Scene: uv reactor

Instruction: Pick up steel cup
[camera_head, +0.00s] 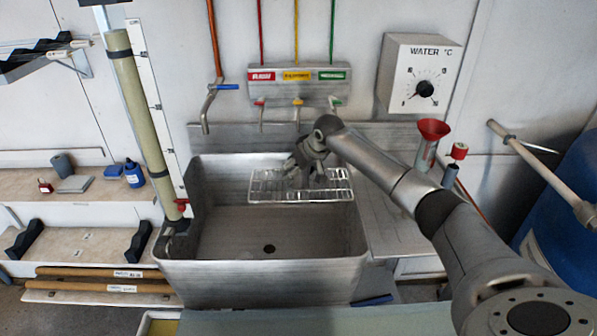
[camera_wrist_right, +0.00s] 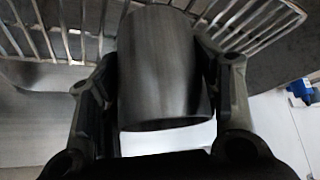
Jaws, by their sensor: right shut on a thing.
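The steel cup (camera_wrist_right: 158,70) is a dark grey metal cylinder in the middle of the right wrist view. My right gripper (camera_wrist_right: 160,95) has a finger on each side of the cup and is shut on it. In the head view my right gripper (camera_head: 308,172) is over the wire rack (camera_head: 268,187) at the back of the sink. The cup cannot be made out clearly there, as the gripper covers it. In the wrist view the rack's bars (camera_wrist_right: 55,40) show behind the cup. I cannot tell whether the cup touches the rack. My left gripper is not in view.
The steel sink (camera_head: 215,262) is empty below the rack. Taps (camera_head: 297,103) hang on the wall behind the gripper. A tall tube (camera_head: 145,120) stands at the sink's left.

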